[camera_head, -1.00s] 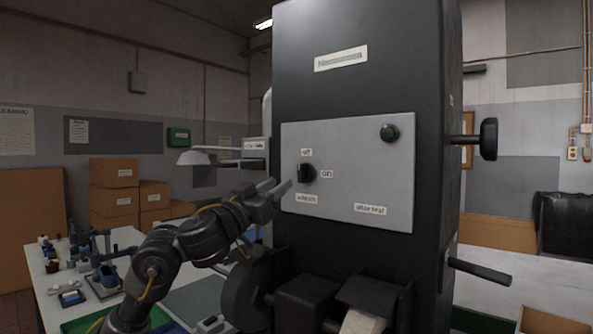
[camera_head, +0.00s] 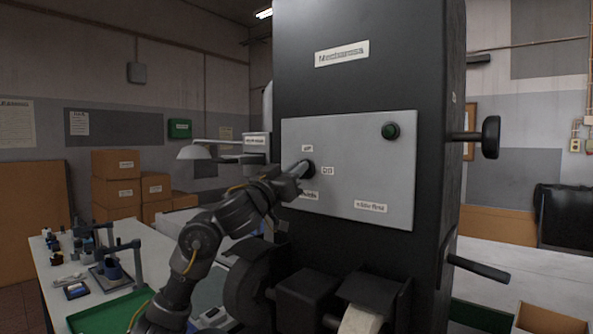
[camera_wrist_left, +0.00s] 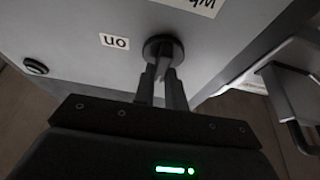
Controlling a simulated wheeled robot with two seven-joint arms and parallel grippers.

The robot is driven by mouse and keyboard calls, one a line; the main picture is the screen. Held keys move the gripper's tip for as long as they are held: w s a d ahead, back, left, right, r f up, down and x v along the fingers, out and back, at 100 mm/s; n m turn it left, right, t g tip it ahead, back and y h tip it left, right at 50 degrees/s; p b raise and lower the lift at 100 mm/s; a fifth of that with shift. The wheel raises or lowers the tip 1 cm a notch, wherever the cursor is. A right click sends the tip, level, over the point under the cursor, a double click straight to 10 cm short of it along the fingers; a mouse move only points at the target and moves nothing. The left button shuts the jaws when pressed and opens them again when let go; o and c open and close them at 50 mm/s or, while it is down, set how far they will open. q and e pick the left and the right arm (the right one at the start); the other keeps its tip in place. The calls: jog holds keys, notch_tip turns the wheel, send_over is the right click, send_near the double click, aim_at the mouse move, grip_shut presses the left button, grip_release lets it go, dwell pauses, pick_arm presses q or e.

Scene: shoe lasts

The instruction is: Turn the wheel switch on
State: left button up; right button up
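The wheel switch is a round black knob (camera_wrist_left: 163,47) on the light grey panel (camera_head: 345,190) of a tall dark machine. In the head view it (camera_head: 308,168) is mostly hidden by my left gripper (camera_head: 301,170). The label "on" sits right of the knob in the head view, and the label "off" just above it. In the left wrist view my left gripper (camera_wrist_left: 161,72) has its two fingers close together, one on each side of the knob's raised grip, which looks pinched between them. My right gripper is not in view.
A black handle (camera_head: 489,137) sticks out on the machine's right side. A wheel and dark housings jut out below the panel. A white table (camera_head: 50,290) with small tools stands at left.

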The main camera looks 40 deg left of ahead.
pick_arm(q)
grip_shut()
